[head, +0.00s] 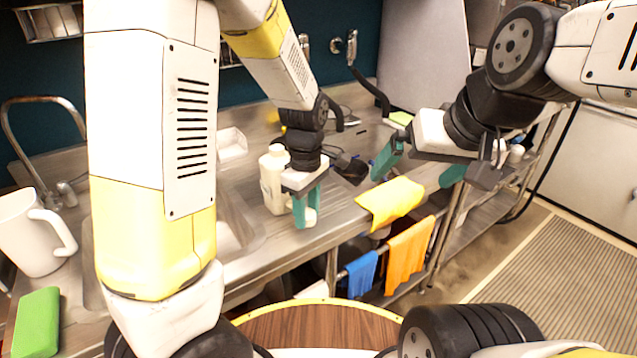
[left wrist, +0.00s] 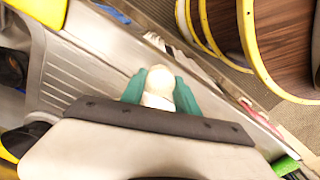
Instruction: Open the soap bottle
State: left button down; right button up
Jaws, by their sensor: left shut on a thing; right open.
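The cream soap bottle (head: 271,182) stands upright on the steel counter, just left of my left gripper in the head view. My left gripper (head: 306,208) points down, its green fingers shut on a small pale rounded piece (head: 311,217) that looks like a cap. The piece also shows between the fingers in the left wrist view (left wrist: 159,82). I cannot tell whether it touches the counter. The gripper partly hides the bottle's right side. My right gripper (head: 420,170) is open and empty, its green fingers wide apart, right of the bottle above the counter's edge.
A yellow cloth (head: 391,202) hangs over the counter's front edge. Blue (head: 362,273) and orange (head: 410,255) cloths hang on a rail below. A white mug (head: 30,235) and green sponge (head: 37,322) are at left. A white container (head: 231,144) stands behind the sink.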

pick_arm(q)
send_over(323, 207)
jog(key=shift+f, duration=2.3)
jog(key=shift+f, duration=0.15)
jog(key=c, duration=0.9)
grip_release()
